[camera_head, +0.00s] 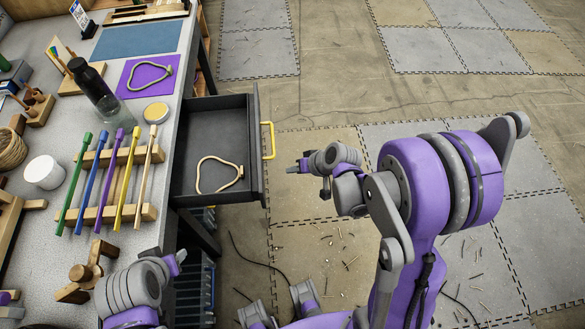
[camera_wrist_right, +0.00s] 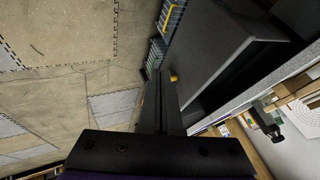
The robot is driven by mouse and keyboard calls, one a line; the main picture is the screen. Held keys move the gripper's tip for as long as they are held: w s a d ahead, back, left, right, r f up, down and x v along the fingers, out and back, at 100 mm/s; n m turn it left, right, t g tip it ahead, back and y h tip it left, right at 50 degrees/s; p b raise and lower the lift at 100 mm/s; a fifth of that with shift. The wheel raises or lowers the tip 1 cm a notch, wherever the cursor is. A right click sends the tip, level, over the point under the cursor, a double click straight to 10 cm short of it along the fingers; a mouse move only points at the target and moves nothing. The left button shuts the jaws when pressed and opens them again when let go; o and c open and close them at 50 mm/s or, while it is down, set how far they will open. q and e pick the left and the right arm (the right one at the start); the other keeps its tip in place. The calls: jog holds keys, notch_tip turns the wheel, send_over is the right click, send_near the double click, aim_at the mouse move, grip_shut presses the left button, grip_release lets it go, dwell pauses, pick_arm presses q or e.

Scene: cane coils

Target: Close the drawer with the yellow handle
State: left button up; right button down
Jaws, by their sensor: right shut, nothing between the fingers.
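The dark drawer (camera_head: 262,185) is pulled out from the bench's right side in the head view. Its yellow handle (camera_head: 268,140) is on the front face. A pale cane loop (camera_head: 220,174) lies inside. My right gripper (camera_head: 292,168) is shut and empty, just right of the drawer front, a little below the handle in the picture and apart from it. In the right wrist view the shut fingers (camera_wrist_right: 160,98) reach toward the dark drawer (camera_wrist_right: 225,45), with a yellow bit of handle (camera_wrist_right: 173,78) beside the tips. My left gripper (camera_head: 178,258) is near the bench edge; its jaws are unclear.
The grey bench (camera_head: 50,110) carries a rack of coloured sticks (camera_head: 90,215), a dark bottle (camera_head: 90,85) and a purple mat (camera_head: 135,85) with another loop. Blue bins (camera_head: 195,285) stand below. The floor right of the drawer is open, with scattered scraps.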

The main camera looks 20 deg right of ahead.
jog(key=w+a+f, duration=0.4)
jog(key=a, duration=0.2)
jog(key=shift+f, duration=0.4)
jog(key=shift+w+a, duration=0.1)
jog(key=b, duration=0.4)
send_over(188, 190)
jog(key=d, duration=0.1)
jog(key=shift+d, duration=0.15)
jog(key=shift+a, duration=0.65)
jog(key=shift+r, duration=0.1)
